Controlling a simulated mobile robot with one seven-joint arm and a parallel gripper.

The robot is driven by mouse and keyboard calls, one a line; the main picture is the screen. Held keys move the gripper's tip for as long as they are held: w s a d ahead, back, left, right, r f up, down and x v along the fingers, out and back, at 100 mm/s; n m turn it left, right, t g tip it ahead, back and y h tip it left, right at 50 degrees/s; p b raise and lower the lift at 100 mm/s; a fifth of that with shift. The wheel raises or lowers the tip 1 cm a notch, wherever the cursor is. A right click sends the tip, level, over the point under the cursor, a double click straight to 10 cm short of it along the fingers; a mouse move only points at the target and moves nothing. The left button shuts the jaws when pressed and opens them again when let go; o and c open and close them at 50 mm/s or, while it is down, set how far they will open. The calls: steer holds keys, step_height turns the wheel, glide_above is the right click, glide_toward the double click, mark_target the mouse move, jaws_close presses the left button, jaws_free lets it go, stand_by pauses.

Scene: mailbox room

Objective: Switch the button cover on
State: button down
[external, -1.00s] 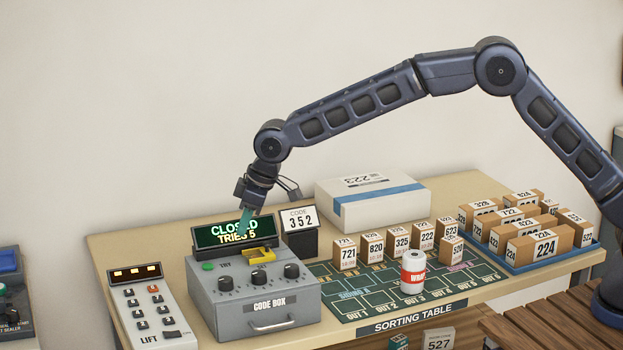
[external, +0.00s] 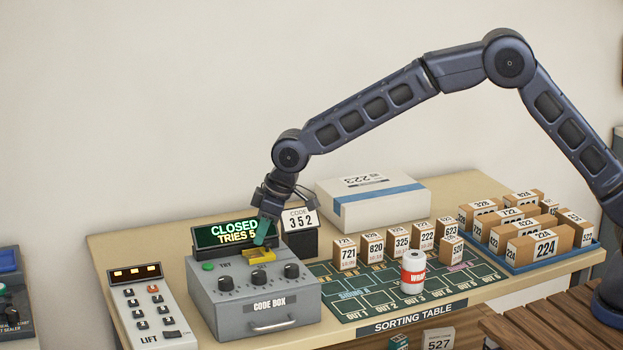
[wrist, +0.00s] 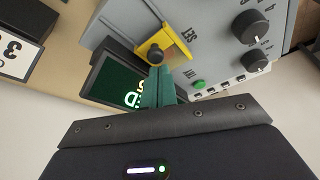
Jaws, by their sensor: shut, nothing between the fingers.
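The code box (external: 254,290) is a grey case with three dark knobs, a green TRY button (external: 208,266) and a yellow button cover (external: 258,256) on its top. In the wrist view the yellow cover (wrist: 172,45) is a frame near the SET label, with a dark round knob or button (wrist: 156,54) at it. My gripper (external: 262,240) is shut and empty, with teal fingertips just above and behind the cover. In the wrist view the fingertips (wrist: 158,75) are at the cover's edge; I cannot tell whether they touch it. The display (external: 226,233) reads CLOSED, TRIES 5.
A code card reading 352 (external: 300,219) stands just right of the display. A lift panel (external: 150,310) is at the left. A white can (external: 412,272), several numbered boxes and a large white parcel (external: 370,203) are to the right.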

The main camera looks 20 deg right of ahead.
mark_target(280, 253)
steer(key=d, duration=0.5)
steer(key=shift+d, duration=0.1)
steer(key=shift+w, duration=0.1)
steer(key=shift+w+a+r, duration=0.1)
steer(key=shift+a, duration=0.25)
steer(key=a, duration=0.1)
steer(key=w+r, duration=0.1)
steer(key=a, duration=0.1)
steer(key=shift+w+a+r, duration=0.2)
steer(key=shift+a+r, duration=0.05)
steer(key=shift+a, duration=0.1)
steer(key=v, duration=0.9)
steer(key=shift+d, duration=0.15)
steer(key=shift+r, duration=0.1)
